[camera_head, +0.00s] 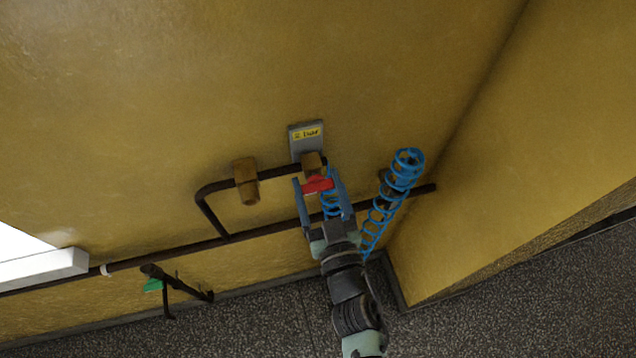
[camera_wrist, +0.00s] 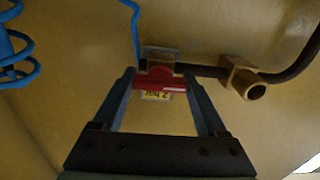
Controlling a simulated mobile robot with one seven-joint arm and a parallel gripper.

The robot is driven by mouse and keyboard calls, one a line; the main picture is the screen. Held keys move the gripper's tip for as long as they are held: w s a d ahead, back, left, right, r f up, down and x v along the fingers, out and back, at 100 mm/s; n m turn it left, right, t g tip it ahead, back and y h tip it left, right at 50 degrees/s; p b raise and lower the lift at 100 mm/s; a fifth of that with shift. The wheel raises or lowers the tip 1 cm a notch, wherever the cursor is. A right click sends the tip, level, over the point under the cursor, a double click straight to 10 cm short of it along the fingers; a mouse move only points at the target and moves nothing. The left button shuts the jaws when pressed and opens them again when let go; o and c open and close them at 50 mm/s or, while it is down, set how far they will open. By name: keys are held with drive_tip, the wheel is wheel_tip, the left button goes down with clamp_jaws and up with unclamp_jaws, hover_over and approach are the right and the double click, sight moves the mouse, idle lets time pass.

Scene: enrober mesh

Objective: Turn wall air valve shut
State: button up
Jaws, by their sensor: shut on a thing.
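The wall air valve shows its red handle (camera_head: 318,185) in front of a brass body (camera_head: 313,162) at the end of a dark pipe, below a grey plate with a yellow label (camera_head: 307,134). My gripper (camera_head: 322,187) reaches up from below with one blue-grey finger on each side of the red handle. In the wrist view the red handle (camera_wrist: 160,80) lies crosswise between the fingertips of my gripper (camera_wrist: 160,78), and the fingers are shut on it. The valve body behind the handle is mostly hidden in the wrist view.
A coiled blue hose (camera_head: 392,195) hangs just right of the valve. A brass fitting (camera_head: 246,181) sits left on the dark pipe (camera_head: 150,259), which runs along the yellow wall. A green-handled fitting (camera_head: 153,285) is lower left. A side wall stands at right.

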drive_tip(key=shift+c, duration=0.6)
drive_tip(key=shift+n, duration=0.4)
drive_tip(key=n, duration=1.2)
drive_tip(key=shift+n+b, duration=0.75)
drive_tip(key=shift+n, duration=1.65)
drive_tip(key=o, duration=1.3)
